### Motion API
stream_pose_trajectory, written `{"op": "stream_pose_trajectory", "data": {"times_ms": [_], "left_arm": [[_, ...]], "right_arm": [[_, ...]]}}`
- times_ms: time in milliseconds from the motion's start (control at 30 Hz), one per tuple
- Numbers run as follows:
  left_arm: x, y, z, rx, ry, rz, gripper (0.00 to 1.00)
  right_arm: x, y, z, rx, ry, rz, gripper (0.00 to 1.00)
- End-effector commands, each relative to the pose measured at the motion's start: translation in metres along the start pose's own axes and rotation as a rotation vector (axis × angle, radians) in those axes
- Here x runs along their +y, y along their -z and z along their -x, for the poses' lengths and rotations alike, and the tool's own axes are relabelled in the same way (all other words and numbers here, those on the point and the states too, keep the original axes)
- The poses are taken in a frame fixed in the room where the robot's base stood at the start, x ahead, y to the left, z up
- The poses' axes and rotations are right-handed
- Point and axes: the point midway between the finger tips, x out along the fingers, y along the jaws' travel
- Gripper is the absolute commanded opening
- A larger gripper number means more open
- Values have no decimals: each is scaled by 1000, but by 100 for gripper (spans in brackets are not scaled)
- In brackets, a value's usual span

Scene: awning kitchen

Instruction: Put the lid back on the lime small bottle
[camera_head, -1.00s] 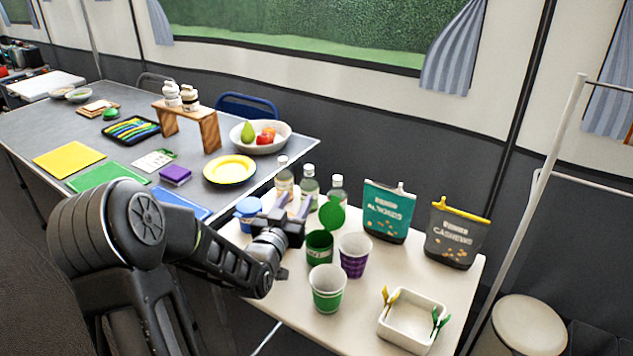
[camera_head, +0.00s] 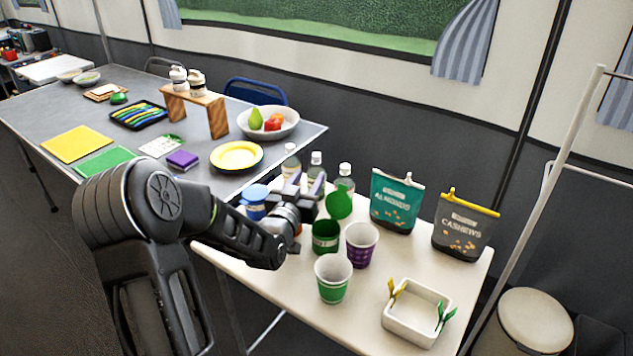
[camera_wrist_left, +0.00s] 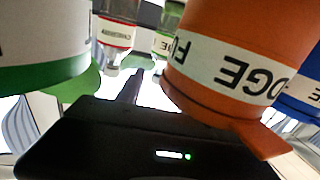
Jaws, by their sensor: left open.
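Several clear bottles with white tops stand at the back of the cream table, among them a left one (camera_head: 291,160) and a right one (camera_head: 345,176). In the left wrist view, which is upside down, one bottle has a lime label (camera_wrist_left: 161,44) and another a red label (camera_wrist_left: 114,34). I cannot tell a loose lid apart. My left gripper (camera_head: 304,184) is open in front of the bottles, among the canisters. An orange canister (camera_wrist_left: 222,60) is very close to it in the wrist view; I see nothing held. My right gripper is not in view.
A blue canister (camera_head: 255,205) stands left of the gripper. A green canister (camera_head: 325,238) with its lid (camera_head: 338,205) raised, paper cups (camera_head: 333,278), snack bags (camera_head: 397,202) and a white tray of clips (camera_head: 416,330) stand to the right. The table front right has some free room.

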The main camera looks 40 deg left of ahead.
Motion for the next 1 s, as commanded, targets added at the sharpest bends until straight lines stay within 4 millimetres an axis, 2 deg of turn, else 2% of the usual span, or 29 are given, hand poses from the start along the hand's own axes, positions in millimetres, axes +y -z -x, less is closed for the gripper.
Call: {"op": "stream_pose_trajectory", "data": {"times_ms": [233, 500, 600, 1000], "left_arm": [[1, 1, -7, 1, -1, 1, 44], [1, 1, -43, 1, 0, 1, 44], [1, 1, -51, 1, 0, 0, 44], [1, 1, -52, 0, 0, 0, 44]], "right_arm": [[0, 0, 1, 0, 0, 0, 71], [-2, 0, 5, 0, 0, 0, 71], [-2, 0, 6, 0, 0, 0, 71], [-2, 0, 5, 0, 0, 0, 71]]}}
